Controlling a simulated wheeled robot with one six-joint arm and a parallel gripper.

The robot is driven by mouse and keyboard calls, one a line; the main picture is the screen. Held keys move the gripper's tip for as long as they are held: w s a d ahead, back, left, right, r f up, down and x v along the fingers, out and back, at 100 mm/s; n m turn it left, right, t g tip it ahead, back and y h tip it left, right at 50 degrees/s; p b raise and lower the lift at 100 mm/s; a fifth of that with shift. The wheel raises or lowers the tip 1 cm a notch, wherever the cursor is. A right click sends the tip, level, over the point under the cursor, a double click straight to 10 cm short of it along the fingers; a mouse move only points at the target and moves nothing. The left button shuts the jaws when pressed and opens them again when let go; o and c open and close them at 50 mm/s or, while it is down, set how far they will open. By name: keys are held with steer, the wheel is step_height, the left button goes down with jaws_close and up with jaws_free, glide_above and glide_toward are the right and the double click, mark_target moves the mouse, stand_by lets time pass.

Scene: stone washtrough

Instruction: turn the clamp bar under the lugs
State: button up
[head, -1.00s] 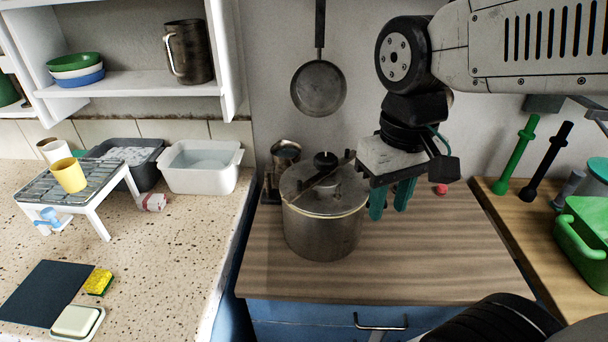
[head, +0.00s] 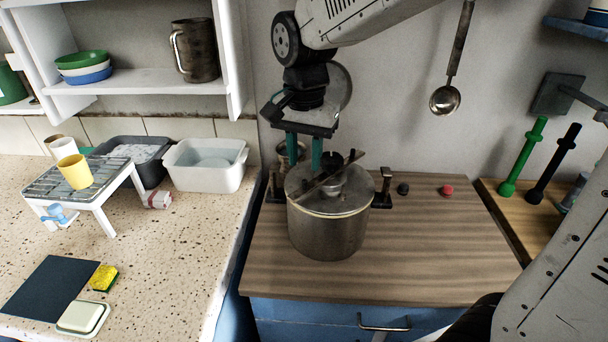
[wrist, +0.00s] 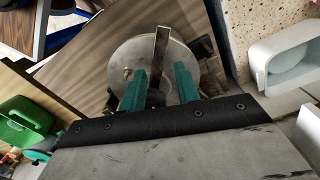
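The clamp bar (head: 338,170) is a flat metal strip lying across the lid of a steel pot (head: 325,232). In the head view it runs diagonally from lower left to upper right. Dark upright lugs stand at both sides of the pot, one at the right (head: 384,185) and one at the left (head: 275,187). The bar's upper right end is apart from the right lug. My gripper (head: 304,158) is open, its green fingers pointing down above the lid's far left part. In the wrist view the bar (wrist: 161,50) shows beyond and between the parted fingers (wrist: 160,82); contact cannot be told.
A black knob (head: 403,189) and a red knob (head: 447,190) lie right of the pot on the wooden top (head: 440,250). A ladle (head: 446,98) hangs on the wall. The wood in front is clear.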

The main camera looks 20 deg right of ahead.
mark_target(305, 180)
step_height(305, 180, down, 5)
stand_by(0.3)
jaws_close()
